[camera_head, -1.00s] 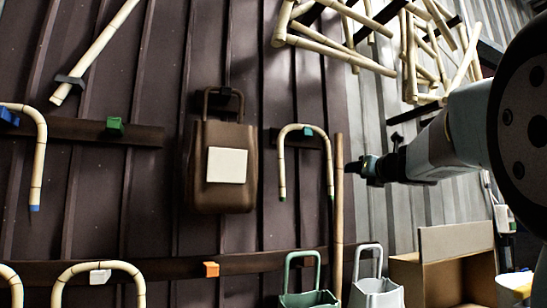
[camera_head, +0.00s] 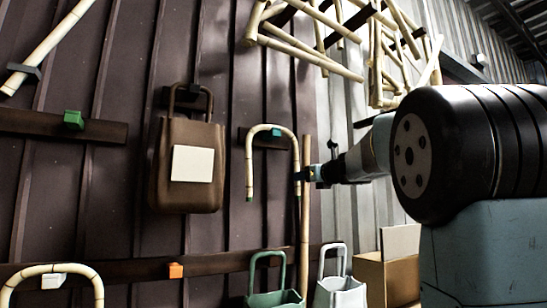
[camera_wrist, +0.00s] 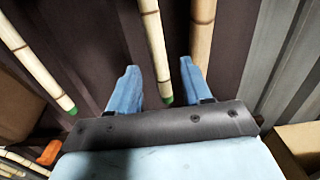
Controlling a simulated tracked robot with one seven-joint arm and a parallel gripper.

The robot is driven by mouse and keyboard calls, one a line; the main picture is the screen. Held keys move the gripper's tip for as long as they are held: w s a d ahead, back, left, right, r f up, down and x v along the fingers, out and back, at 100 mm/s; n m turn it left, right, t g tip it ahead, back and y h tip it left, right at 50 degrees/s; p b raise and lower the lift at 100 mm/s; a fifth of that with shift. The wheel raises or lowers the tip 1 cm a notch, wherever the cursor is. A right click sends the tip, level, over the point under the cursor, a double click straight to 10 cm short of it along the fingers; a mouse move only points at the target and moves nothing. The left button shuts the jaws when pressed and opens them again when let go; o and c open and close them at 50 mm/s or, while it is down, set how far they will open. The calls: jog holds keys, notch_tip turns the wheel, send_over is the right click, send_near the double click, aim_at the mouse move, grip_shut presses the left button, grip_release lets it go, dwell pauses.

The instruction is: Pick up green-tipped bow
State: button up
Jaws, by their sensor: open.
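The green-tipped bow (camera_head: 249,160) is a pale bamboo upside-down U hanging on a teal peg (camera_head: 276,133) on the wall. My gripper (camera_head: 299,176) reaches in from the right, at the lower part of the bow's right leg. In the wrist view the blue fingers of my gripper (camera_wrist: 160,65) are open. The bow's right leg (camera_wrist: 153,35) shows in the gap between them, its green tip near the palm. The leg's exact depth between the fingers is hard to tell. The bow's left leg (camera_wrist: 35,60), also green-tipped, is left of the fingers.
A straight bamboo pole (camera_head: 305,225) stands just right of the bow, close to my right finger in the wrist view (camera_wrist: 203,25). A brown bag (camera_head: 187,165) hangs to the left. Green (camera_head: 274,299) and white (camera_head: 340,292) bags are below. Bamboo frames (camera_head: 310,40) hang above.

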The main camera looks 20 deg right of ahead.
jog(key=shift+f+x, duration=0.15)
jog(key=shift+x, duration=1.15)
jog(key=shift+f+x, duration=0.15)
jog(key=shift+x, duration=1.15)
jog(key=shift+a, duration=0.15)
jog(key=shift+c, duration=0.5)
grip_shut()
